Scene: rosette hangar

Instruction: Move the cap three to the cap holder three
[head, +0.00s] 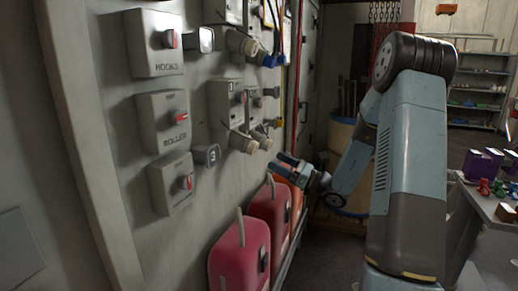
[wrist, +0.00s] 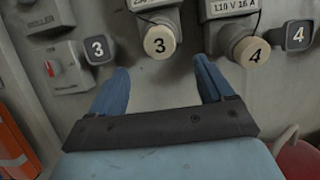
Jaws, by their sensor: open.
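Cap three (wrist: 159,41) is a round beige cap marked 3, seated on a socket on the wall panel. It also shows in the head view (head: 246,145). Cap holder three (wrist: 98,49) is a dark square block marked 3, left of the cap. It also shows in the head view (head: 208,156). My gripper (wrist: 160,66) is open and empty, its blue fingers pointing at the panel. The cap appears between and just beyond the fingertips, and I see no contact. In the head view my gripper (head: 282,164) is right of the cap, apart from the wall.
Cap four (wrist: 251,51) and cap holder four (wrist: 297,35) are right of cap three. Switch boxes (head: 162,120) stick out from the wall at left. Red canisters (head: 239,258) stand along the wall below. A table (head: 498,207) with small objects is at right.

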